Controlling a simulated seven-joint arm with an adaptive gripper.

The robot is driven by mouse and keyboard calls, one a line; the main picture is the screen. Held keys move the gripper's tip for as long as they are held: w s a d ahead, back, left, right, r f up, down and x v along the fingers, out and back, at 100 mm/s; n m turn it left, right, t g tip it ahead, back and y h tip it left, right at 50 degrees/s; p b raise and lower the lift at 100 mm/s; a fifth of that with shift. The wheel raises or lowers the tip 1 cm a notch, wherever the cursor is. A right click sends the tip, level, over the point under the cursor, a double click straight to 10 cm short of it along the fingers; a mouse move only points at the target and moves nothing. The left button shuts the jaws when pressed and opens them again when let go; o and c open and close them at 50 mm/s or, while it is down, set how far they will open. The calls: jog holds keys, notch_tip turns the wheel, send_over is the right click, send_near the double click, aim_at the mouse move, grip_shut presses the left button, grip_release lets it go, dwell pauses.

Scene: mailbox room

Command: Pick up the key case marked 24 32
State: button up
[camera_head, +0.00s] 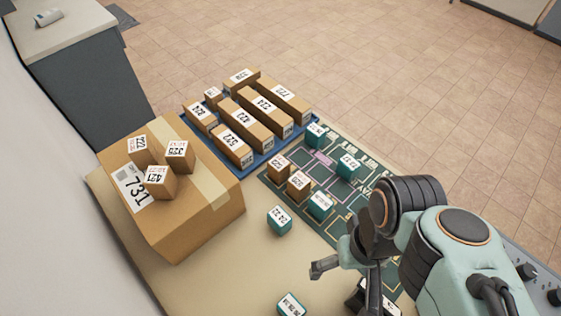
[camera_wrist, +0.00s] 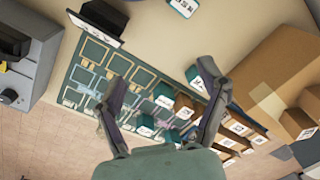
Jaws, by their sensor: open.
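A teal key case (camera_head: 279,219) with a white top label that seems to read 24 32 stands on the beige table, just off the green grid board (camera_head: 335,223). A teal case that looks like the same one shows in the wrist view (camera_wrist: 195,77), close to my right-hand finger; its label is not readable there. My gripper (camera_head: 345,280) is open and empty, to the right of and nearer than that case in the head view. In the wrist view its fingers (camera_wrist: 162,75) spread above the board.
Other teal cases (camera_head: 321,204) and small brown boxes (camera_head: 299,186) stand on the board. Another teal case (camera_head: 290,305) is at the front edge of the picture. A blue tray (camera_head: 262,158) holds several cartons. A large carton (camera_head: 215,210) marked 731 carries three small boxes.

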jog(key=w+r+n+t, duration=0.2)
jog(key=w+n+t, duration=0.15)
jog(key=w, duration=0.75)
jog(key=n+g, duration=0.1)
jog(key=n, duration=0.2)
send_over(279, 216)
jog(key=w+d, duration=0.2)
jog(key=w, duration=0.1)
jog(key=s+d+f+x, duration=0.1)
jog(key=s+x, duration=0.2)
jog(key=x, duration=1)
jog(key=f, duration=0.2)
jog(key=s+a+f+g, duration=0.1)
jog(key=f, duration=0.1)
jog(key=s+a+f+n+g, duration=0.1)
jog(key=f, duration=0.1)
jog(key=shift+s+f+h, duration=0.1)
jog(key=shift+s+h, duration=0.15)
jog(key=shift+h, duration=0.15)
notch_tip(279, 216, down, 6)
jog(key=shift+r, duration=0.1)
jog(key=c, duration=1.3)
